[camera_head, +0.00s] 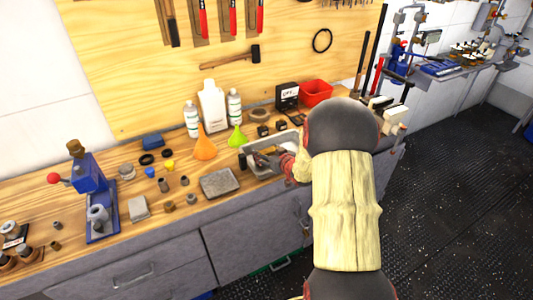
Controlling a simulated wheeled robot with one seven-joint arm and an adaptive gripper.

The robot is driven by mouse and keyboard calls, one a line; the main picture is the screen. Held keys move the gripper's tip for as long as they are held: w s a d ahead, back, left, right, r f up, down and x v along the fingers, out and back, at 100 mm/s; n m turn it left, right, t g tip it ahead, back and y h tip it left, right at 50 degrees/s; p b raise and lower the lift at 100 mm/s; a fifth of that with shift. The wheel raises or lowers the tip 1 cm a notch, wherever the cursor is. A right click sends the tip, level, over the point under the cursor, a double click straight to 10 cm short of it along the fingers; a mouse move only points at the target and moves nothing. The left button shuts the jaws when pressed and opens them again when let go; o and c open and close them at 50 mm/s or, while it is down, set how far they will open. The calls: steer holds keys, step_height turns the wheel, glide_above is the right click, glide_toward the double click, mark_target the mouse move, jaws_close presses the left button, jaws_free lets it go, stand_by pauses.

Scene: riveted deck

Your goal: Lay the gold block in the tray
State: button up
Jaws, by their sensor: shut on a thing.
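My gripper (267,160) is at the end of my arm, low over a pale grey tray (262,173) on the workbench. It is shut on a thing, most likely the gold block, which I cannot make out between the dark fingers. My arm comes in from the right and covers the right part of the tray. I cannot tell whether the held thing touches the tray floor. No gold block shows clearly elsewhere on the bench.
A green funnel (237,136), an orange funnel (204,147) and white bottles (212,108) stand behind and left of the tray. A grey slab (219,182) lies to its left, near small cylinders. A red bin (316,93) and a dark box (287,96) stand behind.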

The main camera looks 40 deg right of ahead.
steer(key=o, duration=1.6)
steer(key=shift+f, duration=0.1)
steer(key=shift+c, duration=0.2)
